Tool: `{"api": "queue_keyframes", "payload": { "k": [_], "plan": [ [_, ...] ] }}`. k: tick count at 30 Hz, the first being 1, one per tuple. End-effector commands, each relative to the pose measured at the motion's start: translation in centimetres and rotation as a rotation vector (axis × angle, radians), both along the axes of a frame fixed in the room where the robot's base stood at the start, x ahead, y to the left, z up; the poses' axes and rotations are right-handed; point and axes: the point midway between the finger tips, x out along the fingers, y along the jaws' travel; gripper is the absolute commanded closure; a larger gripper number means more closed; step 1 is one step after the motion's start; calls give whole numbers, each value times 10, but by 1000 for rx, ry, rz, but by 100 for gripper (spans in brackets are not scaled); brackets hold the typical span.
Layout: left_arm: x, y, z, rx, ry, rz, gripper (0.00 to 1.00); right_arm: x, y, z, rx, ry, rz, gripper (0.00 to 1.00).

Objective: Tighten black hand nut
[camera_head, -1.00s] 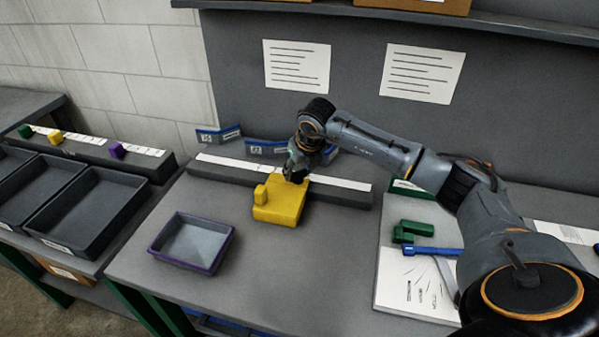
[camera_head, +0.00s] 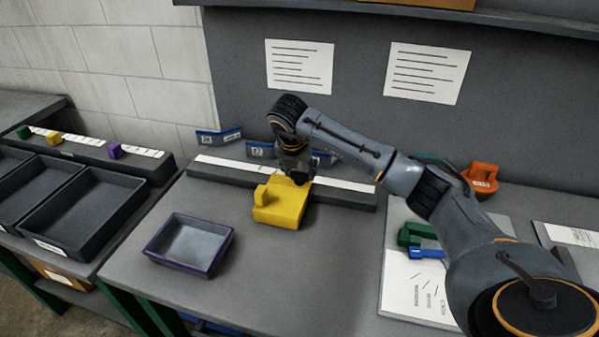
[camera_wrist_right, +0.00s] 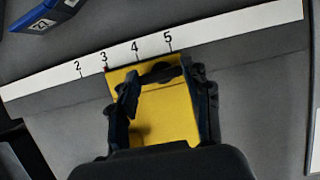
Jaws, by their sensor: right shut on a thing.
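A yellow block (camera_head: 278,210) with a small raised tab on its left sits on the bench against the front of a numbered rail. My right gripper (camera_head: 299,178) points down at the block's back right; in the right wrist view its fingers (camera_wrist_right: 165,88) straddle the block's top. It is shut on a small dark piece (camera_wrist_right: 160,72), apparently the black hand nut, near the block's far edge. The nut is mostly hidden by the fingers, and the gripper hides it in the head view. I cannot tell how far the nut is turned. My left gripper is not in view.
The grey rail (camera_head: 225,173) with a white number strip runs behind the block. A purple-rimmed tray (camera_head: 190,244) stands front left. Blue labelled bins (camera_head: 218,136) stand behind the rail. Green and blue parts (camera_head: 425,252) and an orange item (camera_head: 481,178) lie right, near my arm.

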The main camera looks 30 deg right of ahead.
Motion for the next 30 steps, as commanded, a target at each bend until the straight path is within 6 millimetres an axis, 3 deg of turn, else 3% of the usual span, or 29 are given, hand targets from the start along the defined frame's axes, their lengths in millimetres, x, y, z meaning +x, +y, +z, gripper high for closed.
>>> {"api": "queue_keyframes", "payload": {
  "k": [17, 18, 21, 30],
  "plan": [
    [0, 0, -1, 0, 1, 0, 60, 0, 0, 1, 1, -1, -33, 83],
    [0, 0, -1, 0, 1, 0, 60, 0, 0, 1, 1, -1, -33, 45],
    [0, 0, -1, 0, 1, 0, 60, 0, 0, 1, 1, -1, -32, 28],
    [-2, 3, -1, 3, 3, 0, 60, 0, 0, 1, 0, 0, -30, 28]
  ]
}}
